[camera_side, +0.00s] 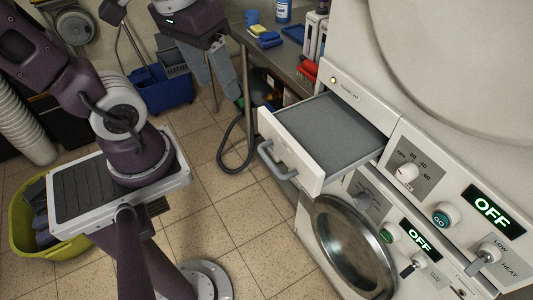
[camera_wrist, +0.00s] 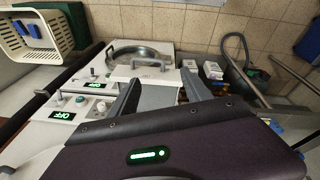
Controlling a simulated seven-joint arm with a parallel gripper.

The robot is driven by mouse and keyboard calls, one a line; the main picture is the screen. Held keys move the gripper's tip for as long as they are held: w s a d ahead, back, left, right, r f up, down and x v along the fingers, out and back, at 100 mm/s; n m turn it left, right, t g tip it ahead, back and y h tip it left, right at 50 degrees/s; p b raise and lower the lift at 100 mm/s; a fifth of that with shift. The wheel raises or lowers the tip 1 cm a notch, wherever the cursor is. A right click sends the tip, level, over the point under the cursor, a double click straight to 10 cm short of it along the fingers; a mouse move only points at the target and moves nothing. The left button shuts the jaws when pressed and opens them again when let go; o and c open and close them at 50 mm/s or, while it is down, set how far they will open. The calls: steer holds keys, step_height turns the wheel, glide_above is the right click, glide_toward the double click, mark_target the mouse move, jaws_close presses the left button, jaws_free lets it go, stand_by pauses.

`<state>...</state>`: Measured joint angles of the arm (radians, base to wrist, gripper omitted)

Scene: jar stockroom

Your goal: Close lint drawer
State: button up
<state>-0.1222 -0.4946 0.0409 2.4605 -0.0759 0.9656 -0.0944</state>
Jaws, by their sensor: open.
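The lint drawer (camera_side: 292,152) is pulled out of the white machine front in the side view. Its white front panel carries a grey bar handle (camera_side: 276,163), and its grey interior (camera_side: 335,128) looks empty. My gripper (camera_side: 214,90) is open and empty, up and to the left of the drawer, apart from it. In the wrist view, the drawer's white front (camera_wrist: 143,67) and grey inside (camera_wrist: 157,97) show between and beyond my gripper's two spread fingers (camera_wrist: 160,77). The purple gripper body hides part of the view below.
A round washer door (camera_side: 350,245) and control panels with green OFF displays (camera_side: 492,210) lie below and right of the drawer. A counter (camera_side: 275,55) with bottles, sponges and a red brush stands behind. A green laundry basket (camera_side: 35,240) is at left.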

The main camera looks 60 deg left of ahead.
mark_target(323, 128)
steer(key=a+f+n+g+h, duration=0.1)
steer(key=f+n+g, duration=0.1)
steer(key=n, duration=0.1)
steer(key=w+a+f+n+g+h, duration=0.1)
steer(key=f+n+g+h, duration=0.1)
steer(key=f+n, duration=0.1)
steer(key=w+a+f+n+g+h, duration=0.1)
steer(key=f+n+g+h, duration=0.1)
steer(key=n, duration=0.2)
steer(key=shift+a+f, duration=0.2)
steer(key=shift+a, duration=0.2)
steer(key=c, duration=1.1)
steer(key=f+n+h, duration=0.1)
steer(key=n, duration=0.1)
steer(key=a+f+n+h, duration=0.1)
steer(key=f+n+h, duration=0.1)
steer(key=n, duration=0.1)
steer(key=a+f+n+h, duration=0.1)
steer(key=f+n+h, duration=0.1)
steer(key=shift+a, duration=0.1)
jaws_close()
steer(key=s+a+f+n+t+h, duration=0.1)
steer(key=s+f+n+t+h, duration=0.3)
steer(key=f+n+t+h, duration=0.95)
steer(key=w+d+r+n+g+y, duration=0.3)
steer(key=w+d+g+y, duration=0.2)
steer(key=d, duration=0.4)
steer(key=shift+w+d+r+y, duration=0.2)
steer(key=shift+w+r+y, duration=0.25)
steer(key=shift+w, duration=0.5)
